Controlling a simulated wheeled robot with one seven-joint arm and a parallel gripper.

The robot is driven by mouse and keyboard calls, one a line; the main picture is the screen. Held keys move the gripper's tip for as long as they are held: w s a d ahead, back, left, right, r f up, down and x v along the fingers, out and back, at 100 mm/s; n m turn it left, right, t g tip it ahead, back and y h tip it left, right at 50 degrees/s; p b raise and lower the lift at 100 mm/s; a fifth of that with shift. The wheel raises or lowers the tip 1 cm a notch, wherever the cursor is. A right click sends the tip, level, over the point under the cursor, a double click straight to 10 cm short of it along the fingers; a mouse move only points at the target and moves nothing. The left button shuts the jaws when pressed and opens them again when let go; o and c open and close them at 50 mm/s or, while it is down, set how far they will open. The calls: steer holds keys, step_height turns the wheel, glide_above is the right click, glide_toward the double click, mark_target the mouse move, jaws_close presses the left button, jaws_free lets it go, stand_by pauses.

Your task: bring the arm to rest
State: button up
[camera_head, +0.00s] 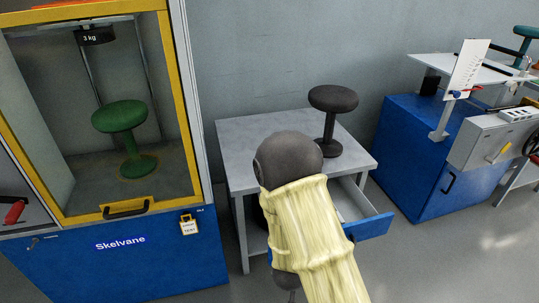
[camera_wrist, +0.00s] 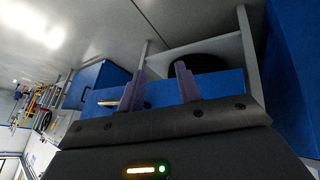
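My arm, in a pale yellow sleeve with a grey joint, reaches across the front of the grey table (camera_head: 250,150) in the head view and hides my gripper there. In the wrist view my gripper (camera_wrist: 160,85) shows two purple-grey fingers standing apart, with nothing visibly held between them. Behind the fingers is a blue drawer front (camera_wrist: 222,84) with a light bar-shaped handle (camera_wrist: 110,103) near the left finger. In the head view the drawer (camera_head: 370,227) is pulled out under the table's right side; my arm covers part of it.
A dark stool (camera_head: 333,100) stands on the table. At left, a yellow-framed cabinet (camera_head: 185,100) holds a green stool (camera_head: 120,117) below a 3 kg weight (camera_head: 95,36). A blue cabinet (camera_head: 405,150) with equipment stands at right. Floor between table and blue cabinet is clear.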

steer(key=s+d+r+g+y, duration=0.2)
steer(key=s+d+r, duration=0.15)
steer(key=r, duration=0.65)
steer(key=s+d+r+g+y, duration=0.1)
steer(key=s+d+r, duration=0.1)
steer(key=s+r, duration=0.5)
step_height(320, 180, up, 38)
steer(key=w+p, duration=0.1)
steer(key=p, duration=3.5)
steer(key=shift+w, duration=0.4)
steer(key=shift+w+f, duration=0.1)
steer(key=shift+d, duration=0.1)
